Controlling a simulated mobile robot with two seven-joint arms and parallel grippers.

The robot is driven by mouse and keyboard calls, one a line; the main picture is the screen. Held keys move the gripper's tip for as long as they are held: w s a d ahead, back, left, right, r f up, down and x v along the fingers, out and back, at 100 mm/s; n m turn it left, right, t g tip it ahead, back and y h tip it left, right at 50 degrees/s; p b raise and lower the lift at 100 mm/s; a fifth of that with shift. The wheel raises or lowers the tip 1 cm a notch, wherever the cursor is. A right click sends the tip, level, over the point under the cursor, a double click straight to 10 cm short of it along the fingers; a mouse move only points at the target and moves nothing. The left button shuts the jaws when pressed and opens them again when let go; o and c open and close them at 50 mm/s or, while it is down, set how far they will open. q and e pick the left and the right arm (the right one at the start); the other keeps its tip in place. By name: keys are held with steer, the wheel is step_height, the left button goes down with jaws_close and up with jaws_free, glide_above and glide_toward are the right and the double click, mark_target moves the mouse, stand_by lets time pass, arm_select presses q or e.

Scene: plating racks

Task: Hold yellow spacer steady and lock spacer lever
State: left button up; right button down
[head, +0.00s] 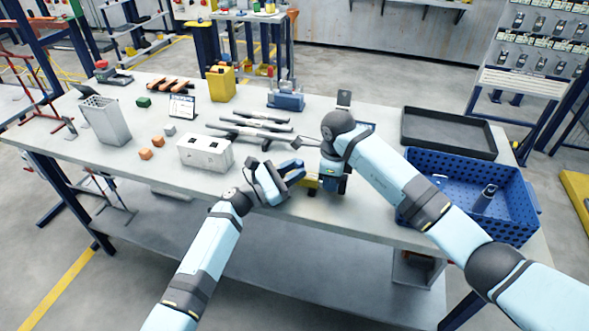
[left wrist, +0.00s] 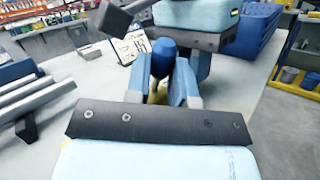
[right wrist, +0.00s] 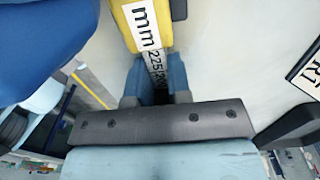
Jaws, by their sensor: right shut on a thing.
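The yellow spacer (head: 311,186) is near the front edge of the table, partly hidden by my grippers. My right gripper (head: 333,183) points down on it; in the right wrist view its fingers (right wrist: 155,80) are shut on the spacer's narrow part, below the yellow body (right wrist: 125,28) marked "mm". My left gripper (head: 296,172) is beside the spacer, from the left, with its fingers apart. In the left wrist view a blue rounded knob (left wrist: 163,55), which looks like the lever's end, stands between the left fingers (left wrist: 165,80); I cannot tell whether they touch it.
A white box (head: 205,152) and dark bars (head: 250,130) lie left of and behind my left gripper. A blue perforated crate (head: 470,175) and a black tray (head: 450,130) are on the right. Bare tabletop (head: 270,205) shows along the front edge.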

arm_select(q)
steer(key=o, duration=0.4)
steer(key=shift+o, duration=0.2)
steer(key=shift+s+a+f, duration=0.1)
steer(key=shift+a+f, duration=0.05)
steer(key=shift+a, duration=0.2)
steer(key=s+a, duration=0.6)
steer(key=a, duration=0.6)
steer(key=shift+a+f, duration=0.25)
steer(key=shift+a, duration=0.15)
